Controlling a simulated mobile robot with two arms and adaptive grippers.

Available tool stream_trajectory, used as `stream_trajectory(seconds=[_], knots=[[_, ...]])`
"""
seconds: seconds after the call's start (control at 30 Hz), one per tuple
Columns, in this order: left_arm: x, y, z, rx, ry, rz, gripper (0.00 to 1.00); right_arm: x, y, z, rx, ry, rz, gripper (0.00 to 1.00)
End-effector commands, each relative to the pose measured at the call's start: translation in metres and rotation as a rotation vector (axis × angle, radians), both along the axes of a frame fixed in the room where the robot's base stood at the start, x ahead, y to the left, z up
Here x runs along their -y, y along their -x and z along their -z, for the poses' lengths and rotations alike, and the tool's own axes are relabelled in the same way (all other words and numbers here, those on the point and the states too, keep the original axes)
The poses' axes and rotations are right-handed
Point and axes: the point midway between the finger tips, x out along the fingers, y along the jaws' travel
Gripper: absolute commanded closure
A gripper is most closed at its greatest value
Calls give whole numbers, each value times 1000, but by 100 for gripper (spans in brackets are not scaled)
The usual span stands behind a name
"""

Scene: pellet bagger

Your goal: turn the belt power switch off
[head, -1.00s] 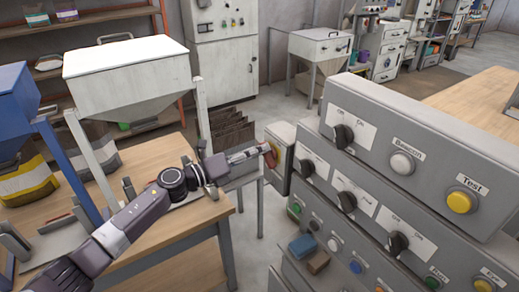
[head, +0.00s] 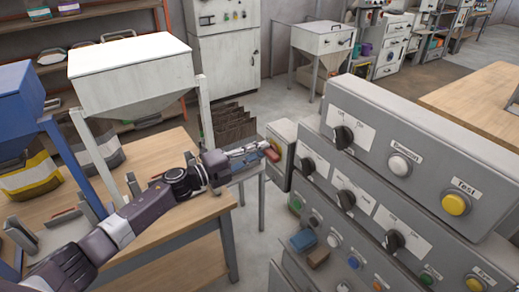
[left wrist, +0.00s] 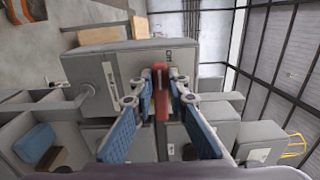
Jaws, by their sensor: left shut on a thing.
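The belt power switch seems to be the grey box (head: 281,135) with a yellow plate on the left side of the control console. A red handle (head: 271,153) stands out in front of the plate. My left gripper (head: 262,151) reaches it from the left. In the left wrist view, the blue-padded fingers of my left gripper (left wrist: 161,95) are shut on the red handle (left wrist: 161,80), which lies upright in the picture between the fingertips. A grey box (left wrist: 95,75) with white labels is behind it; the lettering is partly hidden. My right gripper is not in view.
The grey console (head: 400,130) with black knobs and coloured buttons fills the right. A wooden table (head: 180,225) with a white hopper (head: 130,70) stands on the left, a blue hopper (head: 18,100) beside it. Bare floor (head: 255,235) lies between table and console.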

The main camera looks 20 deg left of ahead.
Motion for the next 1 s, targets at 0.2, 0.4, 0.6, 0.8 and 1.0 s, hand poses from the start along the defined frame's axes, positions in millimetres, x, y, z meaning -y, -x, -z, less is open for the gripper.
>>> stream_trajectory(seconds=[0.2,0.4,0.6,0.8,1.0], knots=[[0,-1,-2,-16,27,0,100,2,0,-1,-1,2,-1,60],[0,-1,-2,-18,30,-1,100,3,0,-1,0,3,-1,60],[0,-1,-2,-18,30,-1,84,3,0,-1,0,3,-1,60],[0,0,-1,-19,27,0,68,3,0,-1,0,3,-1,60],[0,0,0,-19,26,0,68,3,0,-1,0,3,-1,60]])
